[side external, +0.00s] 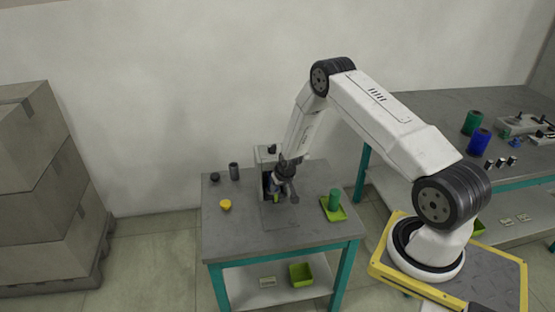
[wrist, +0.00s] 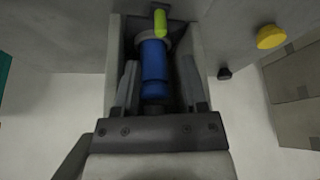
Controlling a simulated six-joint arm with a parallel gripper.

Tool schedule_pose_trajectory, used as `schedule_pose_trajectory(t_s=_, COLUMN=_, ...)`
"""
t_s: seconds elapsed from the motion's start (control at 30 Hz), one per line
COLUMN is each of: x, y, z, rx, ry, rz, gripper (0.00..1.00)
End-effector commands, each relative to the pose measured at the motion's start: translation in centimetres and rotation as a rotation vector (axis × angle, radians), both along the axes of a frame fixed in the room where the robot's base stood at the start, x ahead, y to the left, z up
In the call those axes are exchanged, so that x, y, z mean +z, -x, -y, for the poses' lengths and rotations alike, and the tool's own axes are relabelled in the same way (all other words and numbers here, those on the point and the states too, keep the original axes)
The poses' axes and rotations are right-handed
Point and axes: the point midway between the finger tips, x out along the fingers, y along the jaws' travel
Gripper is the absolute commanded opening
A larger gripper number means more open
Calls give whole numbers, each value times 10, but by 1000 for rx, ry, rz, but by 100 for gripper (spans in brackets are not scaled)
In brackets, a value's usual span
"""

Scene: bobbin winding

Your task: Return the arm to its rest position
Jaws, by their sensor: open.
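My gripper (side external: 284,190) reaches down over the small grey table, right at the winding machine (side external: 266,154). In the wrist view its two fingers (wrist: 160,85) stand apart on either side of a blue bobbin (wrist: 153,62). The bobbin sits in the machine, with a yellow-green piece (wrist: 160,22) at its far end. I cannot tell whether the fingers touch the bobbin. In the side view the arm hides most of the machine.
On the small table (side external: 230,243) are a yellow disc (side external: 225,204), a dark cylinder (side external: 234,171) and a green spool (side external: 334,199) on a lime tray (side external: 341,213). A larger bench (side external: 430,105) with green and blue spools stands right. Boxes (side external: 36,200) stand left. Space above the table is open.

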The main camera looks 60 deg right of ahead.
Motion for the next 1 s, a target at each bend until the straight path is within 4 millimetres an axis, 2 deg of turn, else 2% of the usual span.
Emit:
schedule_pose_trajectory(t_s=0.2, x=8, y=3, z=-2, rx=-1, ry=0, rz=0, gripper=55)
schedule_pose_trajectory(t_s=0.67, x=11, y=3, z=-3, rx=2, ry=0, rz=0, gripper=55)
schedule_pose_trajectory(t_s=0.87, x=29, y=0, z=-14, rx=24, ry=-2, rz=-4, gripper=55)
schedule_pose_trajectory(t_s=1.0, x=53, y=0, z=-32, rx=54, ry=-6, rz=-12, gripper=55)
